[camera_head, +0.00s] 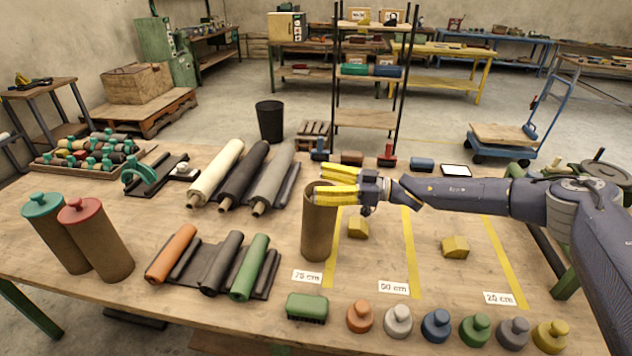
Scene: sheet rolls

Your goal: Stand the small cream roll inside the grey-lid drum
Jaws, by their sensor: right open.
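My right gripper (318,184) reaches in from the right with its yellow fingers spread at the rim of a brown drum (317,238). The fingers cover much of the rim, and the inside is hidden. The drum stands upright without a lid on it. I see no small cream roll lying apart on the table, and I cannot tell whether one is in the drum. A long cream roll (216,173) lies at the back. A grey lid (513,332) and a paler grey lid (398,321) sit in the front row. My left gripper is out of view.
Orange (172,253), dark and green (250,267) rolls lie left of the drum. Two lidded drums (97,240) lean at the far left. A green brush (307,307) and two yellow blocks (455,247) are nearby. Bare table (390,260) shows right of the drum.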

